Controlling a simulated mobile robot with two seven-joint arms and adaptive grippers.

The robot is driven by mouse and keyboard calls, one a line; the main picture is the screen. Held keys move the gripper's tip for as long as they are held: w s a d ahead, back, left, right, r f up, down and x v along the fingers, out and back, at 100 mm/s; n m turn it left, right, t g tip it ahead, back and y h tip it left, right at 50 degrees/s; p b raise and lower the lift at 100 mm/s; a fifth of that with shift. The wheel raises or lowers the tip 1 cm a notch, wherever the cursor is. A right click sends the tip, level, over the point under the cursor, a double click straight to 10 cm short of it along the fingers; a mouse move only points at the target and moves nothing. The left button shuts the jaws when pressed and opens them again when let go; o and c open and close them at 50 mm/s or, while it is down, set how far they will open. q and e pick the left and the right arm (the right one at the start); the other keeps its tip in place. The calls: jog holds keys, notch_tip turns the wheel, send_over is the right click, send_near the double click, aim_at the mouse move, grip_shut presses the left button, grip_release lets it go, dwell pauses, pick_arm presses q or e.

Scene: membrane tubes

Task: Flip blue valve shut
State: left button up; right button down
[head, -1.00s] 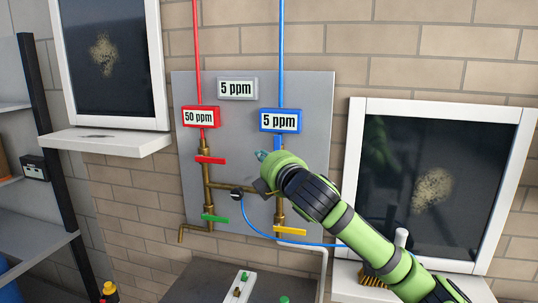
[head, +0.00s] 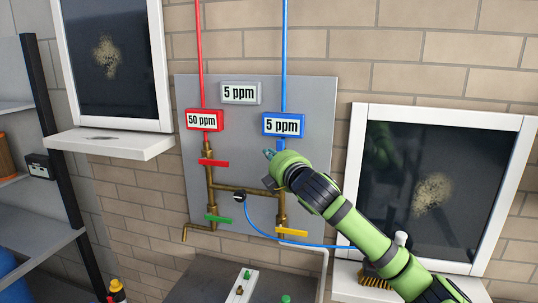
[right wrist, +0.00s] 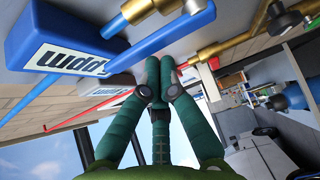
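The blue valve's lever shows as a blue bar in the right wrist view (right wrist: 168,36), running roughly along its brass pipe. In the head view a small blue part of it (head: 281,145) shows below the blue 5 ppm box (head: 283,125); my gripper hides the rest. My right gripper (head: 268,154) is in front of the blue pipe line, just below that box. In the right wrist view its fingers (right wrist: 160,62) are together, with their tips close beside the lever. I cannot tell whether they touch it. My left gripper is not in view.
The red lever (head: 214,163), green lever (head: 218,219) and yellow lever (head: 292,232) sit on the same brass pipework, all crosswise. A blue hose (head: 300,242) loops below. A window (head: 528,160) with a sill is on the right; shelves (head: 45,245) stand at left.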

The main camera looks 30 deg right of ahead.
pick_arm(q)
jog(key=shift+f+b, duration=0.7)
pick_arm(e)
jog(key=shift+s+d+m+t, duration=0.15)
jog(key=shift+m+t, duration=0.15)
pick_arm(q)
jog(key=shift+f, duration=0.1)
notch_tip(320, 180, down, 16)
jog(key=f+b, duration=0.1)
jog(key=b, duration=1.6)
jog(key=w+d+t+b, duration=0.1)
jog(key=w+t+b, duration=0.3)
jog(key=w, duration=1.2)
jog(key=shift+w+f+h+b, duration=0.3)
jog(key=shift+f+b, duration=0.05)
jog(key=shift+b, duration=0.15)
pick_arm(e)
jog(key=s+d+f+m+h, duration=0.2)
jog(key=m+h, duration=0.4)
jog(key=m, duration=0.4)
jog(key=s+d+f+m+t+h, duration=0.1)
jog(key=s+d+m+h, duration=0.1)
jog(key=m+h, duration=0.5)
jog(key=shift+s+f+m, duration=0.35)
jog(key=shift+s+m, duration=0.05)
jog(key=shift+m, duration=1.1)
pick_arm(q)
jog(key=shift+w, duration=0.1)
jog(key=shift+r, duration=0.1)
